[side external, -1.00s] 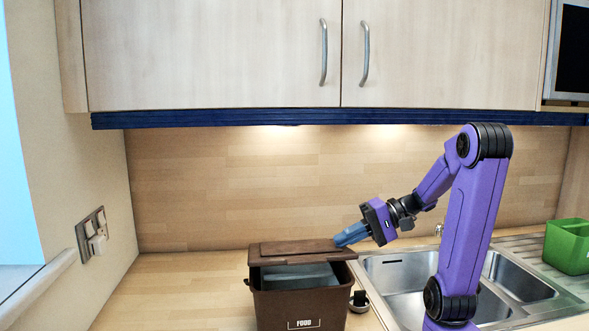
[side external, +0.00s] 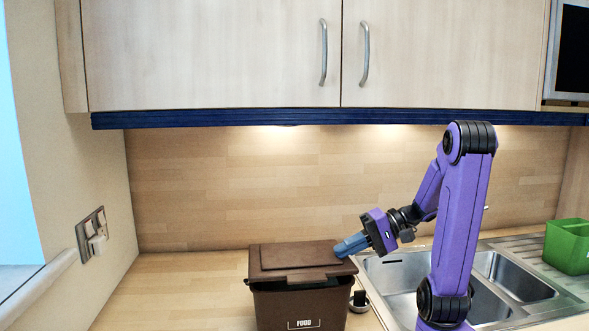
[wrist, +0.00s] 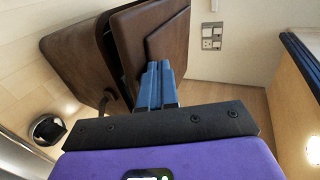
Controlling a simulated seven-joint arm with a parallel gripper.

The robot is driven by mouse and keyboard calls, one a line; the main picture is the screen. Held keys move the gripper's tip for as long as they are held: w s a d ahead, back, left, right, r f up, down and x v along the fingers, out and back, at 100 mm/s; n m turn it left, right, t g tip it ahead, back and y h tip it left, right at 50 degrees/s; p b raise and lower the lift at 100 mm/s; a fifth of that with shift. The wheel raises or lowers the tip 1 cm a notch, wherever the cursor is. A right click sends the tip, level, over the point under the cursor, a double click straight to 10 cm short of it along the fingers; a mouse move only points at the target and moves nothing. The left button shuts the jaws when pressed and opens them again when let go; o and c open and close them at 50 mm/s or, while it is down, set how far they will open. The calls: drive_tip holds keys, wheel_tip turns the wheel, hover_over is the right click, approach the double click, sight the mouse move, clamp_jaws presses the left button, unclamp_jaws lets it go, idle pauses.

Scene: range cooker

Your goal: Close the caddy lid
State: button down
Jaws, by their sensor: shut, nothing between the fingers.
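The brown caddy (side external: 302,309) stands on the worktop with a FOOD label on its front. Its brown lid (side external: 292,257) is tilted down over the top, with a narrow dark gap at the front edge. My gripper (side external: 338,252) has its blue fingers shut and empty, with the tips at the lid's right edge, seemingly touching it. In the wrist view the shut fingers (wrist: 158,72) reach to the lid (wrist: 168,38), and the caddy body (wrist: 75,60) shows to the left. The exact contact is hard to tell.
A small dark round object (side external: 359,301) sits right of the caddy. The steel sink (side external: 400,275) lies beyond it, with a green container (side external: 568,247) on the drainer. The worktop left of the caddy (side external: 190,285) is clear. Cupboards (side external: 210,55) hang above.

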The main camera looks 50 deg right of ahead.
sight(343, 269)
drive_tip(key=shift+f, duration=0.7)
drive_tip(key=shift+r, duration=3.5)
drive_tip(key=shift+a, duration=0.1)
drive_tip(key=s+a+f+n+g, duration=0.1)
drive_tip(key=a+f+g, duration=0.1)
drive_tip(key=s+a+f+n+g, duration=0.1)
drive_tip(key=a+n+g, duration=0.1)
drive_tip(key=a+g, duration=0.1)
drive_tip(key=s+a+f+n+g, duration=0.1)
drive_tip(key=a+f+n+g, duration=0.1)
drive_tip(key=a+g, duration=0.1)
drive_tip(key=shift+s+f, duration=0.25)
drive_tip(key=shift+f, duration=0.05)
drive_tip(key=s+a+f+n+h, duration=0.4)
drive_tip(key=s+n, duration=0.2)
drive_tip(key=n, duration=0.2)
drive_tip(key=s+a+f+n+g+h, duration=0.1)
drive_tip(key=s+a+f+n+h, duration=0.2)
drive_tip(key=s+n, duration=0.4)
drive_tip(key=shift+a+f+n+h, duration=0.35)
drive_tip(key=shift+a+n+h, duration=0.2)
drive_tip(key=shift+n+h, duration=0.35)
